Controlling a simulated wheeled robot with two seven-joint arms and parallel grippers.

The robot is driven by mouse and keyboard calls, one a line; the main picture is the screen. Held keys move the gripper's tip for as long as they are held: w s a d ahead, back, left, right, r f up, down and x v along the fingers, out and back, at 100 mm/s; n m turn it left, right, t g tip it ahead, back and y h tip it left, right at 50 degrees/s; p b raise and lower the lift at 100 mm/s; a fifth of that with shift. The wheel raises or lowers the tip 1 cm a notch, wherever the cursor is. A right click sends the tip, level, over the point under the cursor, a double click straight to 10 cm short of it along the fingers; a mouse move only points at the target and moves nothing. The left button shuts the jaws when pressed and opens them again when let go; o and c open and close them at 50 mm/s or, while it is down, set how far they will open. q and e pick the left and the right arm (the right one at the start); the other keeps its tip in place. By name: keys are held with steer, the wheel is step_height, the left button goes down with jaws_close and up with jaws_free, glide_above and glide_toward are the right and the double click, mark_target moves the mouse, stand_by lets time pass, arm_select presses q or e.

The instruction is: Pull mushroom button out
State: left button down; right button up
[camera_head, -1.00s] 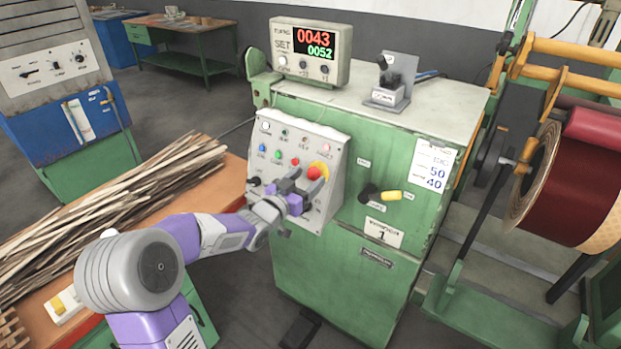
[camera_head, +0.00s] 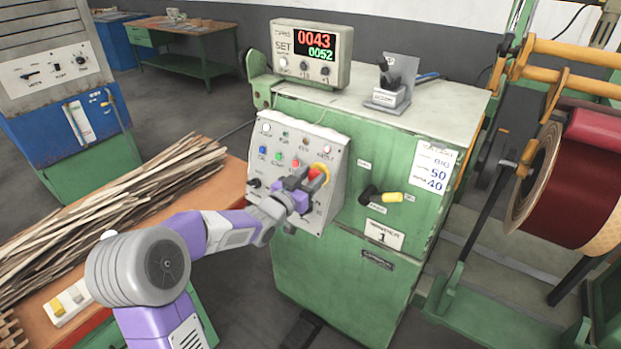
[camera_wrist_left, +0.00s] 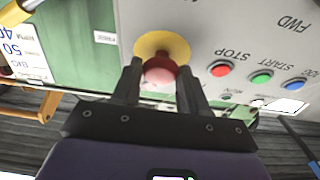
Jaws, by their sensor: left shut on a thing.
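The red mushroom button (camera_head: 314,173) sits on a yellow disc at the right side of the white control panel (camera_head: 328,206). My left gripper (camera_head: 309,181) is at the button, its fingers in front of it and partly hiding it. In the left wrist view the red mushroom button (camera_wrist_left: 160,69) lies between the two dark fingers of my left gripper (camera_wrist_left: 161,78), which are closed on its sides. The yellow disc (camera_wrist_left: 162,45) shows behind the button. My right gripper is not in view.
Small coloured buttons, including a red STOP button (camera_wrist_left: 220,68), sit beside the mushroom button. A black and yellow lever (camera_head: 391,197) is on the green cabinet (camera_head: 330,275) to the right. A table with wooden strips (camera_head: 110,205) stands at the left.

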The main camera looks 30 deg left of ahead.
arm_select(q)
steer(key=shift+s+r, duration=0.15)
steer(key=shift+s, duration=0.3)
steer(key=c, duration=0.9)
jaws_free()
steer(key=shift+o, duration=1.3)
steer(key=shift+s, duration=0.15)
steer(key=shift+a, duration=0.1)
steer(key=s+p, duration=0.1)
steer(key=s, duration=0.6)
steer(key=shift+s+a, duration=0.2)
steer(key=shift+a, duration=0.05)
